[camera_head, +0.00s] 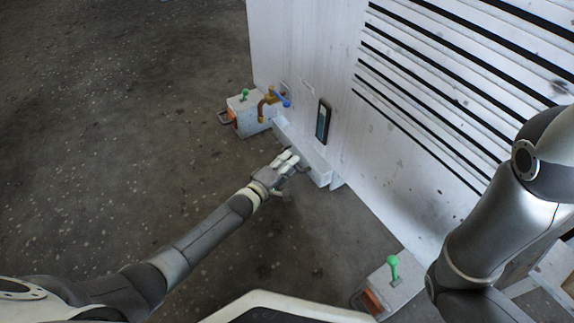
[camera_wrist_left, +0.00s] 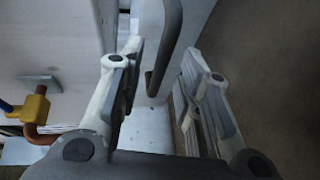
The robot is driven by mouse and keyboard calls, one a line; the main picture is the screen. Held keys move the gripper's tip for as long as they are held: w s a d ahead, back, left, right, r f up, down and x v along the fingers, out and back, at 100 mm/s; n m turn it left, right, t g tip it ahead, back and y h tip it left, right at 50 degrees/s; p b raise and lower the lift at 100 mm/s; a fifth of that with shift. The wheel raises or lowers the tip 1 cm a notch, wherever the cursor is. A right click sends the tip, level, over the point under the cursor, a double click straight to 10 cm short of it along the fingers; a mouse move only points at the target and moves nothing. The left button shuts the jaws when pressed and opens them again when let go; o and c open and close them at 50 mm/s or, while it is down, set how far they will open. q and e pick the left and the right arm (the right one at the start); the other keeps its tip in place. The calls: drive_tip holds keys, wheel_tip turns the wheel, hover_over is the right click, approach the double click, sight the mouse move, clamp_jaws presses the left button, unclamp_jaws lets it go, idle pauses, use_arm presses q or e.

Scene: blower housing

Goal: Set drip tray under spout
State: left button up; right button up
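The spout (camera_head: 266,104) is a bent yellow-brown pipe with a blue lever on the white housing wall; it also shows at the left in the left wrist view (camera_wrist_left: 38,108). Below and right of it, a long pale box-like piece (camera_head: 316,172), which looks like the drip tray, lies low along the wall. A dark bar handle (camera_wrist_left: 166,45) shows between the fingers of my left gripper (camera_wrist_left: 160,78). The fingers are apart, one on each side of the handle, with gaps visible. In the head view my left gripper (camera_head: 288,162) is beside the pale piece. My right gripper is out of view.
A grey box with a green knob (camera_head: 245,94) stands left of the spout; a similar box with a green knob (camera_head: 392,264) is at the lower right. The louvred housing (camera_head: 345,65) fills the upper right. Dark floor (camera_head: 130,130) at left is clear.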

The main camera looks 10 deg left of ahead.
use_arm(q)
clamp_jaws()
drive_tip(key=s+a+p, duration=0.4)
drive_tip(key=shift+s+a+r, duration=0.2)
drive_tip(key=shift+s+a, duration=0.15)
drive_tip(key=shift+a, duration=0.05)
drive_tip(key=s+a+p, duration=0.1)
drive_tip(key=s+a, duration=0.2)
drive_tip(key=s+a+p, duration=0.2)
drive_tip(key=s+a, duration=0.2)
drive_tip(key=shift+s+a+f, duration=0.1)
drive_tip(key=shift+s+f, duration=0.1)
unclamp_jaws()
